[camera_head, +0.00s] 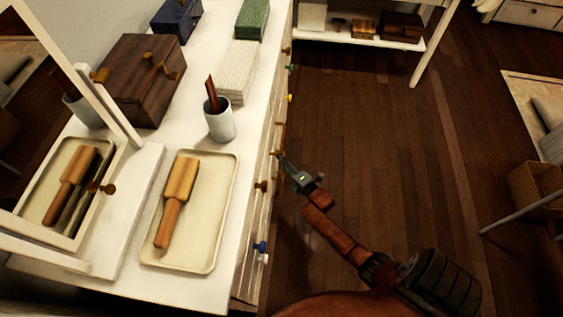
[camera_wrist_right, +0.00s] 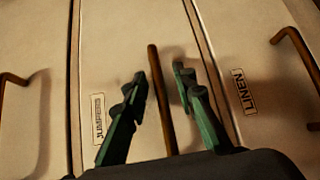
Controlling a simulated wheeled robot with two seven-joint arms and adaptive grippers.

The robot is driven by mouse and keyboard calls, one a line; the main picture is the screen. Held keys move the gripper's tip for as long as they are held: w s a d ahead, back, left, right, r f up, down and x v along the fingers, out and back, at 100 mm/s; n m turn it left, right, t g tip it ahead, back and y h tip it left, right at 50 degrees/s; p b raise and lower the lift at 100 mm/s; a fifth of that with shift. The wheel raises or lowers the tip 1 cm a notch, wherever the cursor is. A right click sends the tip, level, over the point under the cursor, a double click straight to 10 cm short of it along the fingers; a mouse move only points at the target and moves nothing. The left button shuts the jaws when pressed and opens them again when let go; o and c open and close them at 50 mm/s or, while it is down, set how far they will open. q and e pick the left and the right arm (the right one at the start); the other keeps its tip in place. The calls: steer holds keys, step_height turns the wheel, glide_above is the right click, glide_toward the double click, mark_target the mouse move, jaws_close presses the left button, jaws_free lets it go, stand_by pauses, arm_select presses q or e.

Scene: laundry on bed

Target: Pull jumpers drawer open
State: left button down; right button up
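The jumpers drawer front (camera_wrist_right: 110,50) fills the middle of the right wrist view, with a label reading JUMPERS (camera_wrist_right: 98,118) and a brown bar handle (camera_wrist_right: 160,95). My right gripper (camera_wrist_right: 161,77) is open, with one green finger on each side of this handle. A gap shows between the handle and each fingertip, so it does not look gripped. In the head view my right gripper (camera_head: 281,158) is at the right-hand face of the white dresser (camera_head: 150,215), where the drawer fronts are seen almost edge-on. My left gripper is not in view.
The LINEN drawer (camera_wrist_right: 243,92) is beside the jumpers drawer, with its own handle (camera_wrist_right: 298,60). Coloured knobs (camera_head: 260,247) stick out along the dresser face. A tray with a brush (camera_head: 178,195) and a cup (camera_head: 219,124) stand on top. Wooden floor (camera_head: 370,130) right of the dresser is clear.

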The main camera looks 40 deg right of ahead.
jaws_close()
stand_by(0.3)
stand_by(0.5)
